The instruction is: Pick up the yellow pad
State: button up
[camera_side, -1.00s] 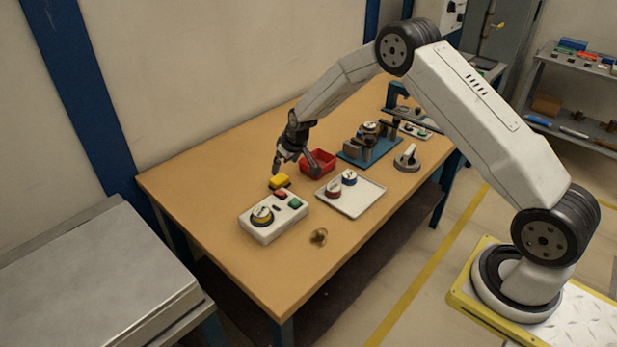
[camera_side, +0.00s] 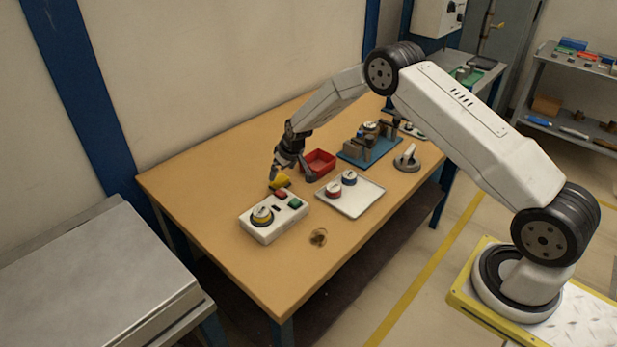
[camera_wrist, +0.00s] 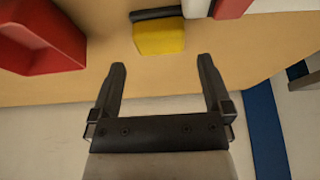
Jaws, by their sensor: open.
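The yellow pad (camera_side: 280,181) lies on the wooden table, just behind the white control box, in the side view. In the wrist view the yellow pad (camera_wrist: 158,37) is ahead of the fingertips, roughly centred between them, with a dark strip along its far edge. My gripper (camera_side: 292,176) is open and low over the table, close to the pad, and partly overlaps it in the side view. In the wrist view my gripper (camera_wrist: 161,68) has both fingers spread with nothing between them. I cannot tell the exact height of the fingertips above the table.
A red bin (camera_side: 320,163) stands close to the right of my gripper. The white control box (camera_side: 268,232) with coloured buttons is in front of the pad.

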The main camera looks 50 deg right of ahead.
aim_at(279, 178)
jog(key=shift+f, duration=0.1)
jog(key=shift+x, duration=2.5)
jog(key=shift+c, duration=0.2)
jog(key=c, duration=1)
jog(key=shift+o, duration=0.2)
